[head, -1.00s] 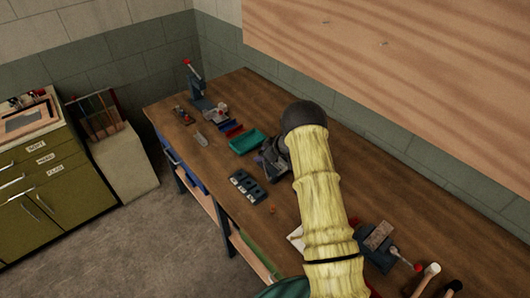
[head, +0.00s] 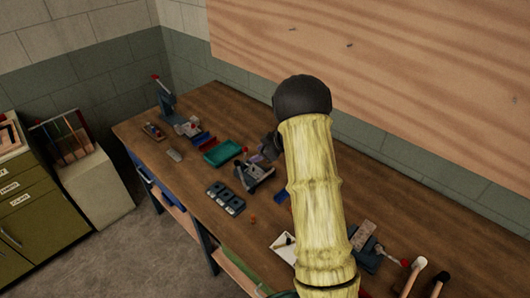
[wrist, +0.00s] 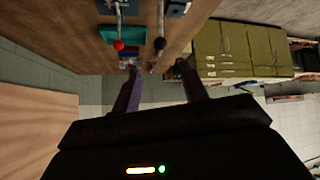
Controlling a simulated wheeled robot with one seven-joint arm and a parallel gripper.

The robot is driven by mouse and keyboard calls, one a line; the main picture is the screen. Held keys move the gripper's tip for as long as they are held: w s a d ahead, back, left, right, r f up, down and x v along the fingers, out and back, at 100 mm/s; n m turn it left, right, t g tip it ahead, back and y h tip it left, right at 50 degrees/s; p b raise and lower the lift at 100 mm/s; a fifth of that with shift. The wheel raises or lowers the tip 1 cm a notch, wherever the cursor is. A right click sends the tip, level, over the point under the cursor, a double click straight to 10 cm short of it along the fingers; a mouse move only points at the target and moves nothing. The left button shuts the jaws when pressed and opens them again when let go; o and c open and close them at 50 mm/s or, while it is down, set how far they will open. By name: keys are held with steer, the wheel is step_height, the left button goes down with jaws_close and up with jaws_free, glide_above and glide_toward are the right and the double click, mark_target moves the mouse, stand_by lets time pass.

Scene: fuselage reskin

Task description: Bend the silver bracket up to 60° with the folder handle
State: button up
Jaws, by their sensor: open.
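A dark bench tool (head: 256,174) stands mid-bench beside my arm, with a small red knob (head: 245,150) near it; I cannot tell surely whether it is the folder. In the wrist view a lever with a red ball (wrist: 118,45) and a rod with a black ball (wrist: 160,44) stick out near my fingers. My gripper (wrist: 157,80) is open, its two dark fingers apart with nothing seen between them. In the head view my yellow-sleeved arm hides most of it. I cannot make out the silver bracket for certain.
A green tray (head: 223,152), a dark block with several cells (head: 225,198) and a blue press (head: 166,101) stand on the wooden bench (head: 165,185). Another red-knobbed tool (head: 366,245) is at the right. A wall panel (head: 400,80) rises behind. Floor is free at the left.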

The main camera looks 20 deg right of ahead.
steer(key=v, duration=0.3)
steer(key=shift+d+r, duration=0.1)
steer(key=shift+r, duration=0.05)
steer(key=shift+w, duration=0.1)
steer(key=s+r+m+t+h+b, duration=0.1)
steer(key=s+r+m+t+h, duration=0.2)
steer(key=s+r+m+h, duration=0.3)
steer(key=s+a+f+m+g, duration=0.1)
steer(key=s+a+m+g, duration=0.1)
steer(key=s, duration=0.9)
steer(key=s+a+f+m+g+b, duration=0.1)
steer(key=s+a+g, duration=0.4)
steer(key=s, duration=0.7)
steer(key=shift+s+a+f+m, duration=0.25)
steer(key=shift+a+f+m, duration=0.05)
steer(key=shift+f+m, duration=0.35)
